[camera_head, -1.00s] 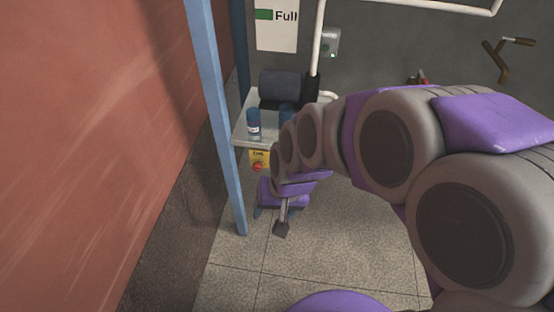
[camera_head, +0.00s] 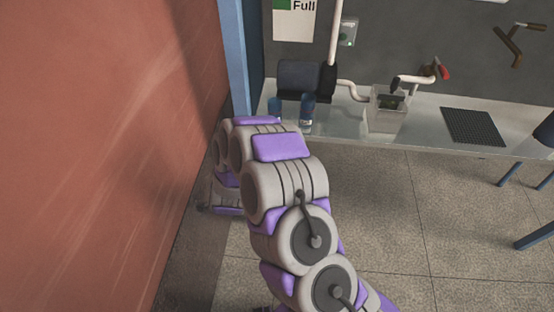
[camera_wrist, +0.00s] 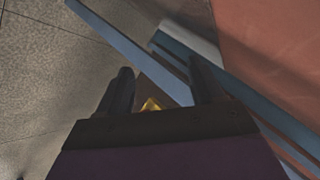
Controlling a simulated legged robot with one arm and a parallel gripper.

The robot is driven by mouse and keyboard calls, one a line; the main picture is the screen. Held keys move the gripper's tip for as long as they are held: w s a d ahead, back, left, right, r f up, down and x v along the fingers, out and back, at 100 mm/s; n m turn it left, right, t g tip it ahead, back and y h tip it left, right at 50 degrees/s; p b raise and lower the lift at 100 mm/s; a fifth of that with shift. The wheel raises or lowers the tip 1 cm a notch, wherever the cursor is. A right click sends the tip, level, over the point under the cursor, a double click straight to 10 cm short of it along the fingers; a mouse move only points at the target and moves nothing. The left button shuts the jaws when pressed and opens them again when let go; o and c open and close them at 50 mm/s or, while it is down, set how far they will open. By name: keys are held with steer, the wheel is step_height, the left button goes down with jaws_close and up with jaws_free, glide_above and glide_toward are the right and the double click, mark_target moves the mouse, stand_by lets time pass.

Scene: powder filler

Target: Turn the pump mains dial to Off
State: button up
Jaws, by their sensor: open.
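The pump mains dial on its yellow plate is hidden behind my arm in the head view. In the wrist view a small yellow patch (camera_wrist: 151,104), likely part of that plate, shows between the finger bases, and its lower part is covered by my gripper. The dial's setting cannot be read. My gripper (camera_wrist: 160,82) is open and empty, with two dark fingers apart. In the head view my arm's end is low at the left, beside the red wall, and its fingertips are not clear.
A blue post (camera_head: 235,60) stands by the red wall (camera_head: 100,150), close to my arm. The bench (camera_head: 435,130) carries a dark pump (camera_head: 302,78), blue bottles (camera_head: 307,112), a clear container (camera_head: 389,116) and a black mat (camera_head: 473,126).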

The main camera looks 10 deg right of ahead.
steer(key=s+d+f+m+t+h, duration=0.1)
steer(key=s+d+f+t+h, duration=0.2)
steer(key=d, duration=0.5)
steer(key=s+d+f+t+h, duration=0.1)
steer(key=d+f+t+h, duration=0.3)
steer(key=d, duration=0.3)
steer(key=shift+t+y, duration=0.3)
steer(key=shift+t, duration=0.1)
steer(key=x, duration=1.2)
steer(key=d+x, duration=0.1)
steer(key=x, duration=0.5)
steer(key=shift+s, duration=0.1)
steer(key=shift+a, duration=0.1)
steer(key=shift+a, duration=0.15)
steer(key=shift+c, duration=0.4)
steer(key=c, duration=1)
